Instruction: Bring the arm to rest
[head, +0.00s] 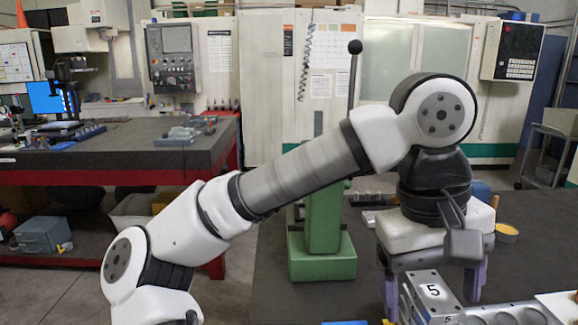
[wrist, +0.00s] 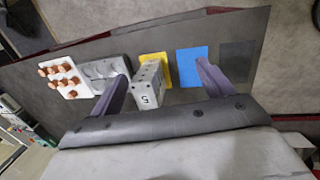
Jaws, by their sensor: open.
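My gripper (head: 433,303) is at the lower right of the head view, pointing down over the dark table, with its purple fingers spread. In the wrist view my gripper (wrist: 163,72) also shows open, with nothing pinched. A grey metal block marked 5 (head: 433,290) appears between the fingers in the head view. In the wrist view the block (wrist: 147,90) sits nearer the left finger, with a gap to the right finger. I cannot tell how far the fingertips are above the table.
The wrist view shows a yellow pad (wrist: 161,62), a blue pad (wrist: 193,54), a dark grey square (wrist: 237,60), a grey plate (wrist: 100,70) and a white tray with several copper pieces (wrist: 54,77). A green press (head: 323,225) with an upright lever stands left of my gripper.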

